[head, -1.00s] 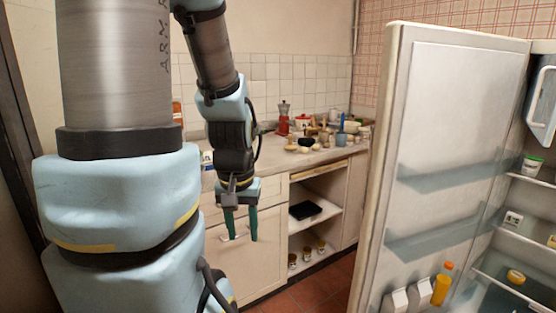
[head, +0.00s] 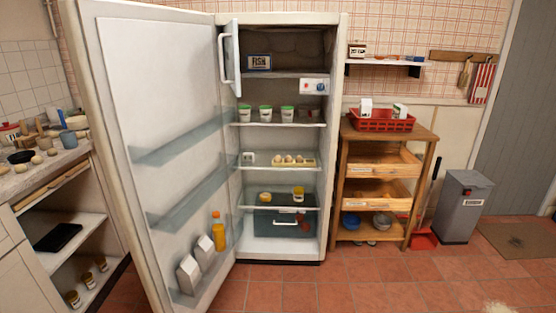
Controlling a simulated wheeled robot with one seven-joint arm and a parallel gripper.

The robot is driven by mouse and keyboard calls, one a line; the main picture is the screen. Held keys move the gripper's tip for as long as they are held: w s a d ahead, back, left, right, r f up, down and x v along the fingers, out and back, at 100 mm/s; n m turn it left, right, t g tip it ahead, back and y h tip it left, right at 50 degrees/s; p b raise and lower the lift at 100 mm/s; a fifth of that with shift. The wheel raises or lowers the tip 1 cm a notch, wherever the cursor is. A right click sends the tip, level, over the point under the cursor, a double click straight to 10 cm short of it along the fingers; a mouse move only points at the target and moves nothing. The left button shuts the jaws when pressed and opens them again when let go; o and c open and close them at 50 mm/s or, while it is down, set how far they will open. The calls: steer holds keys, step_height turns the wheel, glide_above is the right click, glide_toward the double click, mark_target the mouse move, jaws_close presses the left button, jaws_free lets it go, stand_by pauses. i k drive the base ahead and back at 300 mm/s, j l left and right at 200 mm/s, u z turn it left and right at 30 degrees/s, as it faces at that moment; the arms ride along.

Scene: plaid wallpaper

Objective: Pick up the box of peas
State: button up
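I cannot make out a box of peas in the head view. A dark blue box labelled FISH (head: 259,62) stands in the open top compartment of the fridge (head: 324,236). A small box (head: 357,50) with an unreadable label stands on the wall shelf (head: 390,63) right of the fridge. My gripper is out of view.
The open fridge door (head: 150,110) stands out to the left. A wooden trolley (head: 428,137) carries a red basket (head: 381,125). A grey bin (head: 463,212) stands at the right. The counter (head: 50,165) is at far left. Tiled floor in front is clear.

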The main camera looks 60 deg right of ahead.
mark_target(400, 110)
steer(key=l+z, duration=0.1)
steer(key=z, duration=0.8)
steer(key=i+l+z, duration=0.1)
steer(key=z, duration=0.35)
steer(key=i+z, duration=0.1)
steer(key=z, duration=0.8)
steer(key=i+l+z, duration=0.3)
steer(key=i+z, duration=0.15)
steer(key=i, duration=0.3)
steer(key=i+z, duration=0.5)
steer(key=i, duration=0.25)
steer(key=i+j+z, duration=0.3)
steer(key=i+z, duration=0.15)
steer(key=i, duration=0.35)
steer(key=i+l+z, duration=0.2)
steer(key=i+z, duration=0.2)
steer(key=i, duration=0.25)
steer(key=i+z, duration=0.45)
steer(key=i, duration=0.25)
steer(key=i+j+z, duration=0.25)
steer(key=i+z, duration=0.15)
steer(key=i, duration=0.25)
steer(key=i+u, duration=0.15)
steer(key=u, duration=0.25)
steer(key=i+u, duration=0.1)
steer(key=u, duration=0.25)
steer(key=i+l+u, duration=0.1)
steer(key=u, duration=0.3)
steer(key=i+l+u, duration=0.1)
steer(key=u, duration=3.8)
